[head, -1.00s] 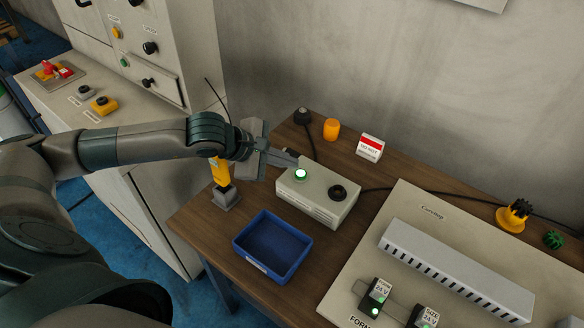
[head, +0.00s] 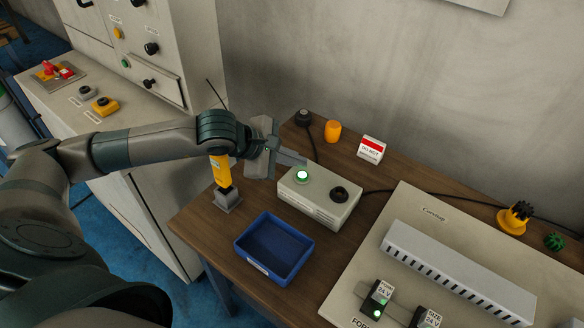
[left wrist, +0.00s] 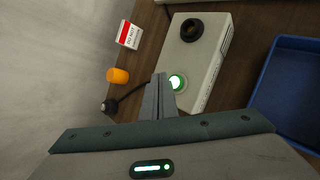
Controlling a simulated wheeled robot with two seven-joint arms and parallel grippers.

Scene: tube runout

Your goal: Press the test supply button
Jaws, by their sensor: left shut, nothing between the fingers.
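The test supply is a pale grey box (head: 318,208) on the wooden table. It has a round button (head: 302,176) glowing green-white on its left top and a black knob (head: 339,194) on its right. My left gripper (head: 302,161) is shut and empty, with its fingertips just behind and above the button in the head view. I cannot tell any contact. My right gripper is not in view.
A blue tray (head: 248,256) stands in front of the box, and a yellow tester (head: 220,170) in a holder stands left. An orange cylinder (head: 333,131) and a red-white sign (head: 371,150) are behind. A board with modules (head: 376,299) lies at right.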

